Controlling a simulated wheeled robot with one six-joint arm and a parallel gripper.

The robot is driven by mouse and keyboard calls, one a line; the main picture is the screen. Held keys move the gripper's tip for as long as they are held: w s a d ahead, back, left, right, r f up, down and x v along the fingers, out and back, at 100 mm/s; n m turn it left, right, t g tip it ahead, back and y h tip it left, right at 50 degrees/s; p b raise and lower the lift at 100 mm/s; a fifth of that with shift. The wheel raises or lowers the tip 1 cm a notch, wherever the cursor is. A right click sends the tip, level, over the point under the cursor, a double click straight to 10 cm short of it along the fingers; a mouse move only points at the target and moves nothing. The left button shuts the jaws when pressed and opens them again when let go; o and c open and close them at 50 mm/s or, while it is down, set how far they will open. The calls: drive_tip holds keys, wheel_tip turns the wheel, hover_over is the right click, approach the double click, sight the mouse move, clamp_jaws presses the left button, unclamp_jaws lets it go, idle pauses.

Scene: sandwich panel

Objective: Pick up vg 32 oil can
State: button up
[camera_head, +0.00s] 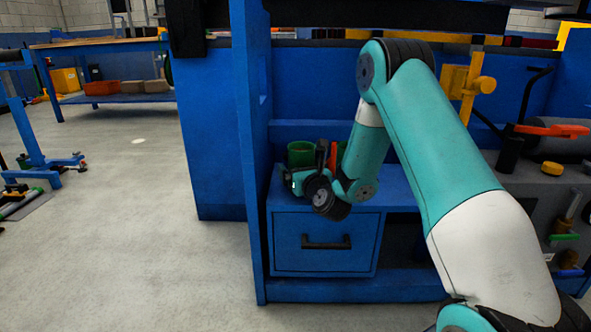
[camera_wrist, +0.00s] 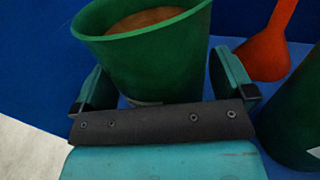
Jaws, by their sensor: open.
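A green open-topped can (camera_wrist: 150,62) with brown contents stands between the two fingers of my gripper (camera_wrist: 165,84) in the wrist view. The fingers are apart, one on each side of its lower part, and a pale label edge shows low on it. A second, darker green can (camera_wrist: 296,125) stands to the right, cut off by the frame edge. Neither label can be read, so I cannot tell which is the VG 32 can. In the head view a green can (camera_head: 301,153) stands on the blue shelf, just behind my gripper (camera_head: 296,181).
An orange funnel-shaped thing (camera_wrist: 265,52) stands between and behind the two cans. The blue cabinet has a drawer (camera_head: 325,244) below the shelf and an upright blue post (camera_head: 252,150) close left of my gripper. Grey floor lies open to the left.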

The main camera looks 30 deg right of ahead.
drive_tip(key=shift+d, duration=0.15)
drive_tip(key=c, duration=1.2)
drive_tip(key=shift+r, duration=0.1)
